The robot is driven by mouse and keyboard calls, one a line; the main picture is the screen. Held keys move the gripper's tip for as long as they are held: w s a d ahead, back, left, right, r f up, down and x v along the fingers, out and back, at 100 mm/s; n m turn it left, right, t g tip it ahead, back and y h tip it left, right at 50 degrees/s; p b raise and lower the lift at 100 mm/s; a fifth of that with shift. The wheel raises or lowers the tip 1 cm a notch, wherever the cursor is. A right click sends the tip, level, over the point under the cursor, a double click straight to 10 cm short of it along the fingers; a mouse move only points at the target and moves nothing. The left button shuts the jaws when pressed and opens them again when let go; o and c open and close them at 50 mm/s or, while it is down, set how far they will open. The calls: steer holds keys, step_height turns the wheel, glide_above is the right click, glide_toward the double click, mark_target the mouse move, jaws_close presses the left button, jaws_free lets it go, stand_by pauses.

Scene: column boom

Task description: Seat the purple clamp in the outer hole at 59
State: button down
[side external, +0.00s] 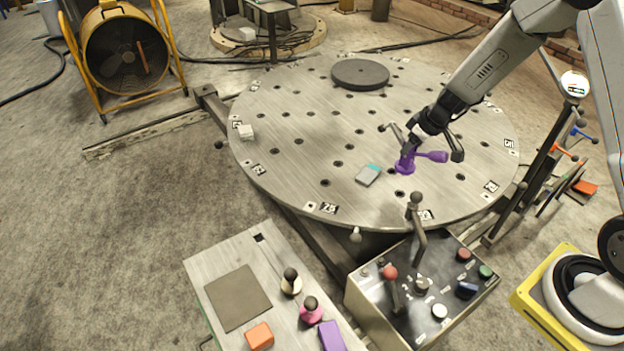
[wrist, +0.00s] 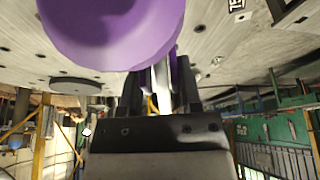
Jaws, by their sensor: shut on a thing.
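The purple clamp (side external: 405,163) is low over the round table (side external: 300,170), on its near right part. Its handle points to the right. I cannot tell whether its base touches the table top. My gripper (side external: 415,146) is shut on the clamp from above. In the wrist view the purple clamp (wrist: 115,30) fills the upper middle, in front of the gripper (wrist: 160,90). Dark holes are spread over the table, several of them near the rim. The number plates on the rim are too small to read surely, and I cannot tell which is 59.
A grey and teal block (side external: 368,175) lies just left of the clamp. A dark disc (side external: 360,74) sits at the table's back, and a white block (side external: 246,132) at its left rim. A control box (side external: 425,290) with levers stands in front. The table's left middle is clear.

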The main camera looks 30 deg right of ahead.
steer(key=shift+w+d+f, duration=0.25)
steer(key=shift+d, duration=0.3)
steer(key=shift+w+d+f, duration=0.25)
steer(key=shift+d, duration=0.3)
steer(key=shift+f, duration=0.2)
steer(key=shift+f, duration=2.95)
steer(key=shift+f, duration=2.3)
steer(key=c, duration=0.6)
jaws_free()
steer(key=shift+o, duration=0.2)
steer(key=shift+r, duration=0.1)
steer(key=shift+r, duration=3.65)
